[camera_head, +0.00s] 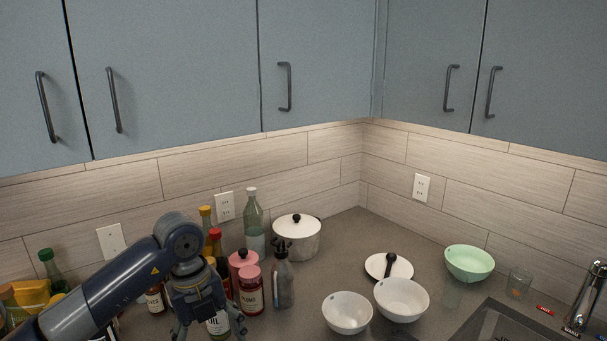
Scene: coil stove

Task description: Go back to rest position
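My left arm comes in from the lower left. Its gripper (210,329) points down over the counter, with its fingers spread apart near the bottom edge. A bottle with a pale label (218,324) shows between the fingers; it looks to be behind them, and I see no grip on it. The lowest part of the gripper is close to the picture's edge. My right gripper is not in view.
Jars and bottles crowd around the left gripper, including a red jar (250,291) and a grey bottle (282,280). A white-lidded pot (297,238) stands behind. White bowls (347,314) (402,300), a green bowl (469,264) and a glass (519,284) stand right. Cabinets (165,70) hang above.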

